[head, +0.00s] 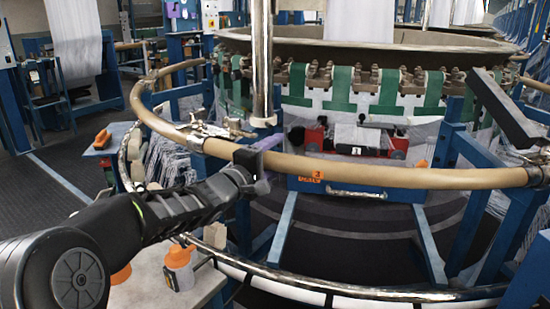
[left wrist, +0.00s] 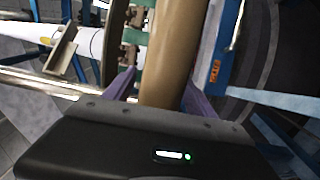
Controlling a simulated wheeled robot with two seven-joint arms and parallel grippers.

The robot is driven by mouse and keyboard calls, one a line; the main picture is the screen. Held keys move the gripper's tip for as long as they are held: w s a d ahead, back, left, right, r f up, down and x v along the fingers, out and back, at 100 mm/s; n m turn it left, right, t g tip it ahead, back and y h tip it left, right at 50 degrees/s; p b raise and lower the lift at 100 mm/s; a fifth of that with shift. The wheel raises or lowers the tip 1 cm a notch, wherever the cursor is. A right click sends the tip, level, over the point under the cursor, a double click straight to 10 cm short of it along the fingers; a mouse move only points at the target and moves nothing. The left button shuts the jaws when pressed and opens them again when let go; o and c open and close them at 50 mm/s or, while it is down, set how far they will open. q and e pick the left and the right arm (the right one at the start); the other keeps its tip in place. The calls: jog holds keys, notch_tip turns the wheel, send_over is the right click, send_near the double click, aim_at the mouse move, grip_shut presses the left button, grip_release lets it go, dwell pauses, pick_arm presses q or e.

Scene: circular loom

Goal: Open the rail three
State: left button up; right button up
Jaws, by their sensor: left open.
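The tan curved rail (head: 385,176) runs across the front of the loom at about mid-height. My left gripper (head: 259,160) is at this rail, left of its middle. In the left wrist view the rail (left wrist: 172,55) passes between the two purple fingers of the left gripper (left wrist: 160,92). The fingers are open, one on each side of the rail; I cannot tell whether they touch it. An orange label with a 3 (head: 310,175) is on the blue panel just below the rail. My right gripper is not in view.
A metal clamp joint (head: 205,132) sits on the rail to the left, near a vertical chrome post (head: 262,60). A blue frame (head: 455,150) stands on the right. An orange-topped bottle (head: 180,265) stands on a pale table at lower left. A lower metal ring (head: 330,284) curves below.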

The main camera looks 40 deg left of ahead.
pick_arm(q)
grip_shut()
dwell(0.7)
dwell(0.3)
